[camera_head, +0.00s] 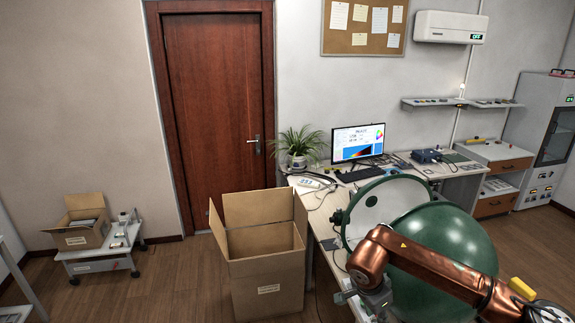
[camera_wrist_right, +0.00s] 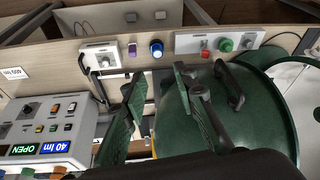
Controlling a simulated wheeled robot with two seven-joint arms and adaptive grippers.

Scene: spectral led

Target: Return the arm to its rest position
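My copper-coloured right arm (camera_head: 430,262) comes in from the right and bends in front of a large dark green sphere (camera_head: 450,240). Its gripper (camera_head: 373,300) points down near the desk's front edge, partly cut off by the bottom of the head view. In the right wrist view the two dark fingers of the right gripper (camera_wrist_right: 160,108) stand apart with nothing between them. The green sphere (camera_wrist_right: 215,120) fills the space behind and beside the fingers there. My left arm and left gripper are not in view.
The sphere's open half (camera_head: 385,205) stands on the desk beside a monitor (camera_head: 357,143). An open cardboard box (camera_head: 266,275) stands left of the desk. The wrist view shows a control box (camera_wrist_right: 45,130) and a panel with coloured buttons (camera_wrist_right: 215,42).

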